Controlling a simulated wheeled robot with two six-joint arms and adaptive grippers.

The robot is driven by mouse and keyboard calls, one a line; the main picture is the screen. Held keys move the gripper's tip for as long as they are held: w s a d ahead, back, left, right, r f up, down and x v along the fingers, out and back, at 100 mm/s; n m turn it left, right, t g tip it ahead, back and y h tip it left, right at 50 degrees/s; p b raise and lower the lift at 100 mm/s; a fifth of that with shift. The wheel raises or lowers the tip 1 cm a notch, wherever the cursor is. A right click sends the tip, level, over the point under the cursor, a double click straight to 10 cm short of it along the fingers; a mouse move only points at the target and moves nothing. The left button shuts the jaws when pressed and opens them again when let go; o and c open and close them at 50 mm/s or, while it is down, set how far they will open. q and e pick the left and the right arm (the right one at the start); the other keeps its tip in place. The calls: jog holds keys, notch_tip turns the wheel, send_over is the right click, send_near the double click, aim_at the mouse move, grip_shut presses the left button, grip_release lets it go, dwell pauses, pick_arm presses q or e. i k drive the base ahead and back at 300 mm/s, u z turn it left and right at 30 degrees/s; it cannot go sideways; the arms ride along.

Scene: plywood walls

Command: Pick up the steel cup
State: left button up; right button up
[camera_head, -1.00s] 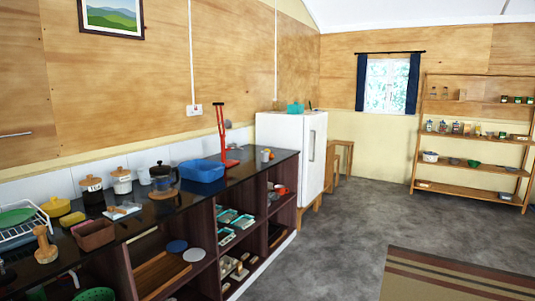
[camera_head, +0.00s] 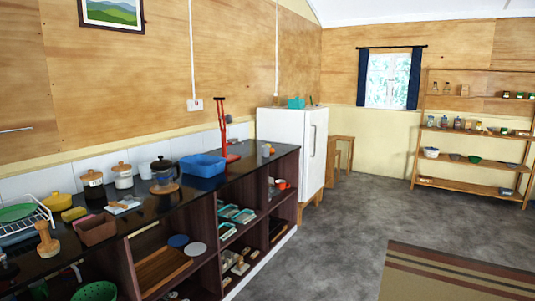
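I cannot make out a steel cup for certain. Neither of my grippers is in view.
Open shelves lie below. A white fridge (camera_head: 290,150), wooden rack (camera_head: 470,186) and striped rug (camera_head: 450,274) surround clear grey floor.

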aim_at(265, 149)
jog(key=z, duration=0.05)
jog(key=i, duration=1.75)
jog(key=z, duration=0.25)
jog(key=i, duration=2.25)
jog(key=z, duration=0.15)
